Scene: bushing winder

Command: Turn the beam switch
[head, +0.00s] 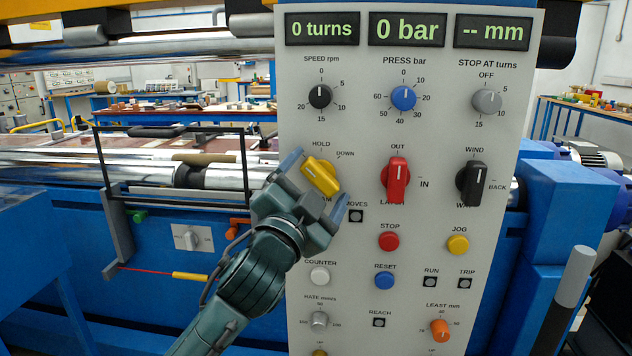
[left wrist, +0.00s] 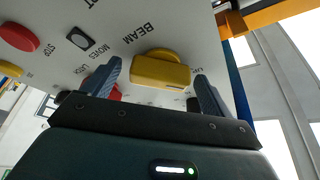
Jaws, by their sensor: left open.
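The beam switch (head: 321,177) is a yellow bar knob on the grey control panel, with HOLD and DOWN printed above it. In the head view it lies slanted, its white mark at the upper-left end. My left gripper (head: 318,180) is open, with one finger on each side of the knob. In the left wrist view the yellow knob (left wrist: 160,70) shows between the two spread fingers, under the word BEAM, with a gap on both sides. The gripper hides part of the lettering around the switch. My right gripper is in neither view.
A red switch (head: 396,181) and a black switch (head: 472,184) stand right of the beam switch. A red STOP button (head: 389,241) and a blue RESET button (head: 385,281) sit below. A black wire frame (head: 172,129) and steel rollers are left of the panel.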

